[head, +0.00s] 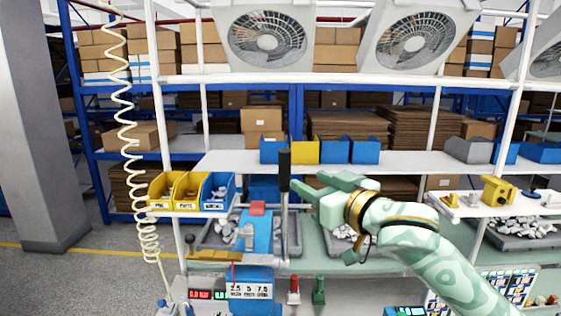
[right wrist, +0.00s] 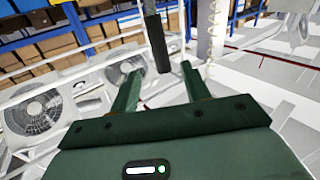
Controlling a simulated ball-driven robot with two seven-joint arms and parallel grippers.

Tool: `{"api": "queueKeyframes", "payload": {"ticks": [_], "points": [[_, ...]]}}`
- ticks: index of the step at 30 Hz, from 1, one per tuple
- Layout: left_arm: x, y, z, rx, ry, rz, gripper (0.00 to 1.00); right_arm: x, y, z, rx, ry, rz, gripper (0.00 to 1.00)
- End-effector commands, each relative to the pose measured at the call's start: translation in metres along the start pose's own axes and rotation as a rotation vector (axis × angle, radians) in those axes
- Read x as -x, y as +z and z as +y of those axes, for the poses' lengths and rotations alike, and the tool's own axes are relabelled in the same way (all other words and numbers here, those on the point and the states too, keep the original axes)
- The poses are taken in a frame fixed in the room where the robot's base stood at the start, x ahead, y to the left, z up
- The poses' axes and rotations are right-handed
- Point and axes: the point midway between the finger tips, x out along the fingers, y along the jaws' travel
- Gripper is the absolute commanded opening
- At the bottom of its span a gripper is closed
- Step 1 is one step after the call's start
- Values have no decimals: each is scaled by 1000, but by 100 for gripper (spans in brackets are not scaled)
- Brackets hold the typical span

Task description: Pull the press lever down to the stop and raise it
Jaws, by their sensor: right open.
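The press lever (head: 284,222) stands upright on the right side of the blue press (head: 262,236), with its black grip (head: 284,168) at the top. My right gripper (head: 306,181) is open just right of the black grip, its fingers pointing left at it. In the right wrist view, the black grip (right wrist: 156,43) appears between the two spread fingertips of my right gripper (right wrist: 160,70). I cannot tell whether either finger touches it. My left gripper is not in view.
Yellow bins (head: 178,189) and a blue bin (head: 217,191) sit on a shelf left of the press. A coiled cream cable (head: 122,100) hangs further left. Red (head: 294,291) and green (head: 319,291) tools stand in front. A yellow fixture (head: 497,190) stands on the right shelf.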

Motion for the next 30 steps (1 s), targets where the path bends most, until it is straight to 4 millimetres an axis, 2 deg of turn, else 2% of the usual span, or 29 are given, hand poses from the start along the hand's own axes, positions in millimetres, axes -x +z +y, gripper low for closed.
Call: {"api": "queueKeyframes", "payload": {"ticks": [6,13,19,28,30], "points": [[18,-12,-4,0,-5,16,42,-58,-4,0,1,1,-2,47],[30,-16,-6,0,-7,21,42,-103,-3,0,3,1,0,47],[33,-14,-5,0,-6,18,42,-119,-1,0,3,0,0,47],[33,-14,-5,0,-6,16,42,-121,0,0,3,0,1,47],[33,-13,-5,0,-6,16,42,-121,0,0,3,0,1,27]]}}
